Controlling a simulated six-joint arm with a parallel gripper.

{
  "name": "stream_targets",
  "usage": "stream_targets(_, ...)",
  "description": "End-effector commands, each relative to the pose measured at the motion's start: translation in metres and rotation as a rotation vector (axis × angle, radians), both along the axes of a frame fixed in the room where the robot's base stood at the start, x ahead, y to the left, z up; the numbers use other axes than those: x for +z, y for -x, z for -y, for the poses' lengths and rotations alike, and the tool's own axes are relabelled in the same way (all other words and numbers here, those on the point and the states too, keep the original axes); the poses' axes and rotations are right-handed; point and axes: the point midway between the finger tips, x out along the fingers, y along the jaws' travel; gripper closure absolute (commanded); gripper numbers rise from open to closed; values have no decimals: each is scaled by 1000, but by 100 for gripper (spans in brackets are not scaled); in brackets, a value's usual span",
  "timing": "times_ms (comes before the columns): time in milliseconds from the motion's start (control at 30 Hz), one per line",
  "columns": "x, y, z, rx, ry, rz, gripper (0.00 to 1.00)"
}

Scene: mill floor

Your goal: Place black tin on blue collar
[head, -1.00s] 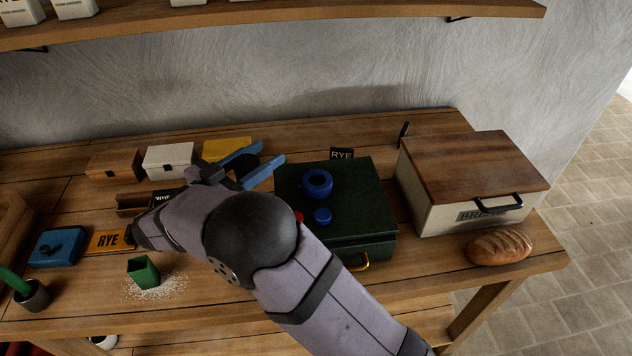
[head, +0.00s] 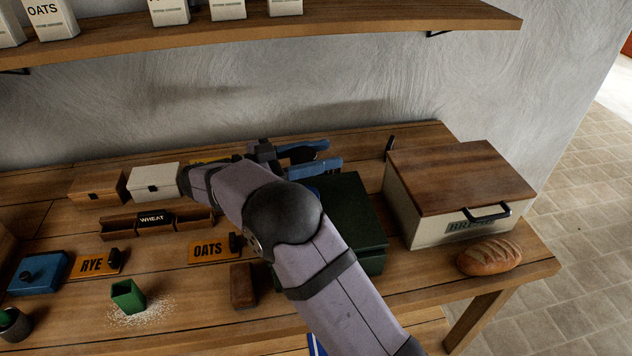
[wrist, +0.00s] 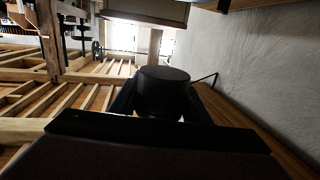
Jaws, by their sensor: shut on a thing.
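My gripper (head: 333,153), with blue fingers, reaches over the back of the dark green case (head: 358,215). It is shut on the black tin, which shows clearly as a dark round cylinder (wrist: 163,88) between the fingers in the wrist view. In the head view the tin is hard to make out between the fingers. The blue collar (head: 313,187) is on top of the green case. Only a sliver of blue shows, as my arm hides the rest. The tin is apart from the collar.
A bread box (head: 420,215) and a loaf (head: 488,256) stand to the right. A white box (head: 153,183), a divided wheat tray (head: 172,220), a brown block (head: 242,285) and a green cup (head: 128,296) are to the left. A shelf (head: 350,36) runs above.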

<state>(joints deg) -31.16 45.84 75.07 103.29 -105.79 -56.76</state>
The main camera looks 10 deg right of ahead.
Motion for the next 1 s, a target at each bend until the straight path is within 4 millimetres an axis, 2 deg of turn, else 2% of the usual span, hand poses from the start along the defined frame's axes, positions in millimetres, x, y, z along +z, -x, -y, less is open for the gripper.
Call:
stream_targets(200,-26,0,0,1,2,-1,82)
stream_targets(467,-33,0,0,1,1,1,82)
stream_targets(800,-66,0,0,1,1,-1,82)
stream_targets(1000,-68,0,0,1,0,2,82)
